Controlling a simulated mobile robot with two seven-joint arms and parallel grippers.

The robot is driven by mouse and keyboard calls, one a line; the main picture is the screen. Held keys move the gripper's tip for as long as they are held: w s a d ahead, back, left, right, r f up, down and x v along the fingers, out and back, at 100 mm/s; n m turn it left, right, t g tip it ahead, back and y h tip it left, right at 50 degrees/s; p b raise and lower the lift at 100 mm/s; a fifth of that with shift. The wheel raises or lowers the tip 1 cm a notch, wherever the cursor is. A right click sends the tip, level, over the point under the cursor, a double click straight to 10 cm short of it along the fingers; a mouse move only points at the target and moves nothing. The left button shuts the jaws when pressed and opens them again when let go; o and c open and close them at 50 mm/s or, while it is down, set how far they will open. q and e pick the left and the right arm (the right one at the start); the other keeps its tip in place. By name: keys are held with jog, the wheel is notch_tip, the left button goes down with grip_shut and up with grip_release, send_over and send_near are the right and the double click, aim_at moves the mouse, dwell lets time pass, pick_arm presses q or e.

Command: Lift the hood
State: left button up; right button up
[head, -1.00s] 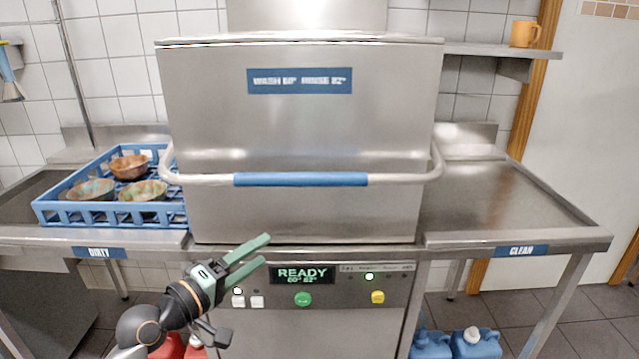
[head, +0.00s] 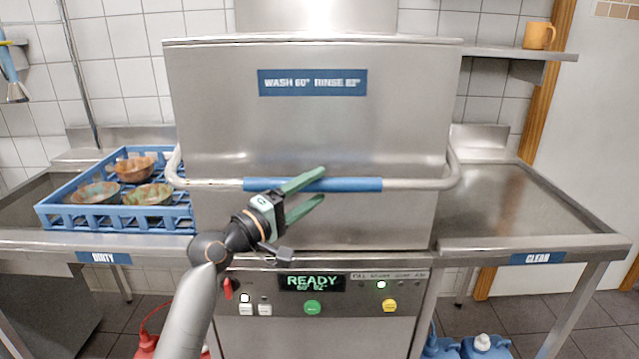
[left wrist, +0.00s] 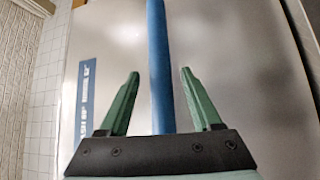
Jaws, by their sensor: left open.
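The steel dishwasher hood (head: 310,125) is down on the machine, with a blue label reading "WASH 60° RINSE 82°". Its bar handle, with a blue grip (head: 345,184), runs across the front. My left gripper (head: 323,187) is open at the left half of the blue grip, its fingers pointing right and up in the head view. In the left wrist view the blue grip (left wrist: 156,60) runs between the two green fingers (left wrist: 158,72), with a gap on each side. Whether it lies fully between the fingertips in depth is hard to tell. My right gripper is out of view.
A blue rack (head: 120,217) with brown-green bowls (head: 148,194) stands on the left table marked DIRTY. The right table (head: 520,205) marked CLEAN is empty. A control panel (head: 330,290) shows READY below the hood. An orange mug (head: 538,36) sits on the wall shelf.

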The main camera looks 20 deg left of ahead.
pick_arm(q)
jog(key=shift+x, duration=1)
grip_shut()
dwell(0.8)
